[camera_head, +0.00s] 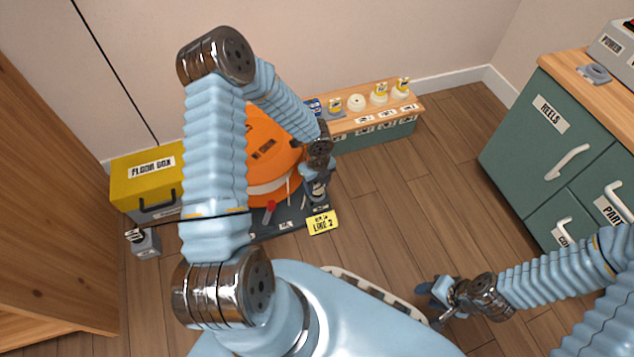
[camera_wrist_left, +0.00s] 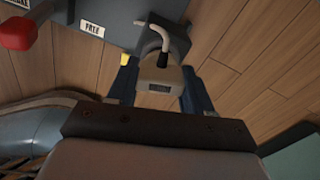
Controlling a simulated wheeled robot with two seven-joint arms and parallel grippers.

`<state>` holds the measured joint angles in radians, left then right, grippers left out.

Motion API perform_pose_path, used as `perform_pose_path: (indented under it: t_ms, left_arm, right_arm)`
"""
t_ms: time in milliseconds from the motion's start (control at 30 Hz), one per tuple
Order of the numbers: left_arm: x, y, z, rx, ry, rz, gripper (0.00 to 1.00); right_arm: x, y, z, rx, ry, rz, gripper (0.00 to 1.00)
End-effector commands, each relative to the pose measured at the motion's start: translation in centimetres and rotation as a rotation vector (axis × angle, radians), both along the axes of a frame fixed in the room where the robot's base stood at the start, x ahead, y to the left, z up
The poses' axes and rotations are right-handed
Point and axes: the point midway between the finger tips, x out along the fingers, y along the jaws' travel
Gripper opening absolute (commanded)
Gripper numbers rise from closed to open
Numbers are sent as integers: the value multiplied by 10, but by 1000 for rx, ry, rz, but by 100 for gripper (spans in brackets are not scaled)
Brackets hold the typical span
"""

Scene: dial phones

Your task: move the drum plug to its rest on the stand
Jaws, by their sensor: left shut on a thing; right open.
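The orange cable drum (camera_head: 270,145) stands on a dark grey stand (camera_head: 262,232), partly hidden behind my left arm. My left gripper (camera_head: 318,200) is low at the stand's right end, near the yellow LINE 2 tag (camera_head: 321,223). In the left wrist view, its blue fingers (camera_wrist_left: 158,92) are shut on a beige plug (camera_wrist_left: 160,76) with a pale curved cable. The plug is beside a grey block (camera_wrist_left: 163,38) on the stand; I cannot tell whether they touch. A FREE label (camera_wrist_left: 92,29) shows on the stand. My right gripper (camera_head: 440,298) is open and empty above the floor.
A red handle (camera_wrist_left: 18,33) is on the stand. A yellow floor box (camera_head: 146,178) and a small grey socket block (camera_head: 145,241) stand left. A low wooden-topped bench (camera_head: 372,118) holding several small items is behind. A green cabinet (camera_head: 545,130) is right. Open floor lies between.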

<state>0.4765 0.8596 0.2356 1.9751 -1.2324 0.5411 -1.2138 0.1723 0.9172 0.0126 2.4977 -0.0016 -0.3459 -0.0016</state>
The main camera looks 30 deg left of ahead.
Motion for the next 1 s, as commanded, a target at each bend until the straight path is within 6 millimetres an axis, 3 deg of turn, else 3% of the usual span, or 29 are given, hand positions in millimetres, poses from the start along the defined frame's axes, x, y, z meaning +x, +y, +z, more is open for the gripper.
perform_pose_path:
  t_ms: [1000]
  left_arm:
    - [0,0,-14,0,0,-1,14]
  right_arm:
    - [0,0,-12,0,0,0,43]
